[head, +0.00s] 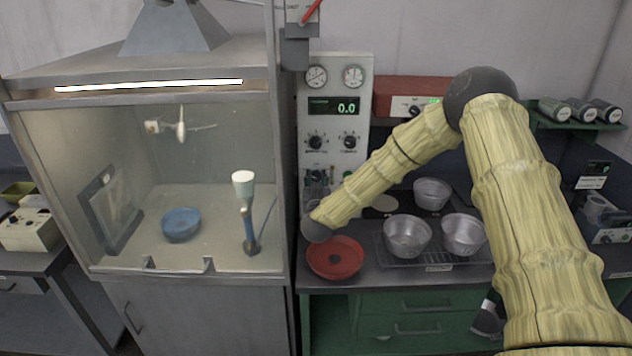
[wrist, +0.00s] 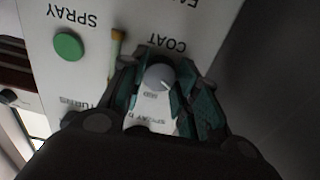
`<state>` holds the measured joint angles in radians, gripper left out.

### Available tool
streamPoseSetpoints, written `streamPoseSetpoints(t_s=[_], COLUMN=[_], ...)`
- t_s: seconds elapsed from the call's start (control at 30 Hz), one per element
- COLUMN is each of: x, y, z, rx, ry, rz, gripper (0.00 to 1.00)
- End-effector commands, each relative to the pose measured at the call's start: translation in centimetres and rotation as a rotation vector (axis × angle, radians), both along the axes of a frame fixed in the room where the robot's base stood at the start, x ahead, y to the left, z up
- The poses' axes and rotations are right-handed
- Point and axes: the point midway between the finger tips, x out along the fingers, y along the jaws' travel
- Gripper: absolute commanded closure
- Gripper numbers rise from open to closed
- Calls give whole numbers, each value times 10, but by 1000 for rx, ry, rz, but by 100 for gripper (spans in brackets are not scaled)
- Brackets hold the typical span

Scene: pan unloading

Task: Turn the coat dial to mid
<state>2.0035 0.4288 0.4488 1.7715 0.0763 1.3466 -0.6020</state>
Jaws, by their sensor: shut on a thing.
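The coat dial (wrist: 160,76) is a small grey round knob on a white panel in the wrist view, under the upside-down word COAT. A pale pointer mark shows at its lower right, and the small MID label sits at its lower left, so the mark appears off MID. My gripper (wrist: 158,88) has its dark green fingers on both sides of the dial, shut on it. In the head view the white control panel (head: 335,135) stands behind the bench. My gripper is at its lower part, mostly hidden by my arm, and I cannot make out the coat dial there.
A green SPRAY button (wrist: 68,46) and a yellowish lever (wrist: 117,42) are close to the fingers. A red dish (head: 336,268) is below my wrist. Metal pans (head: 408,238) stand to the right. A glass-fronted hood (head: 190,240) with a blue bowl (head: 181,225) stands left.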

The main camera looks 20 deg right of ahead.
Motion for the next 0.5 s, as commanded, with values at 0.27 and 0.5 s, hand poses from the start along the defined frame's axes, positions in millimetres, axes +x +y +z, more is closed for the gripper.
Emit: streamPoseSetpoints(t_s=[0.27,0.5], x=[0,0], y=[-1,-1], z=[-3,-5], rx=[42,163], ry=[-13,-51], rz=[-1,-2], gripper=[93,93])
